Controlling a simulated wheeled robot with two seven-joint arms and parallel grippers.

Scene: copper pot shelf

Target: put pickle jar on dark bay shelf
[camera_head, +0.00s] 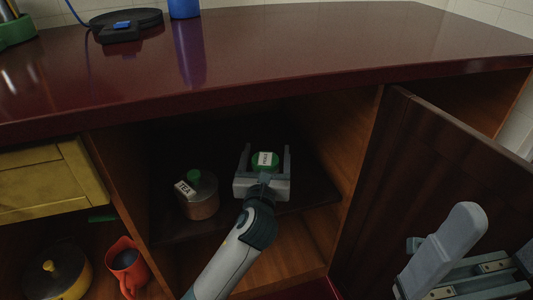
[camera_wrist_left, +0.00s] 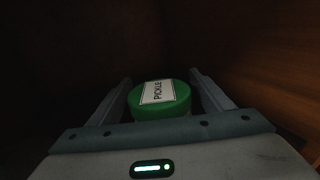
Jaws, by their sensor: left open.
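The pickle jar (camera_head: 264,159) has a green lid with a white PICKLE label. It is inside the open bay on the dark shelf (camera_head: 168,226), to the right of the tea jar. My left gripper (camera_head: 265,152) reaches into the bay with its fingers open, one on each side of the jar. In the left wrist view the jar's lid (camera_wrist_left: 160,104) sits between the two fingers, with a gap visible on each side. The jar's body and base are hidden. My right gripper (camera_head: 455,255) is at the lower right, away from the jar; its opening is unclear.
An open cabinet door (camera_head: 420,160) bounds the bay at right. A yellow drawer (camera_head: 50,180), a red mug (camera_head: 126,266) and a yellow pot (camera_head: 58,275) are at left.

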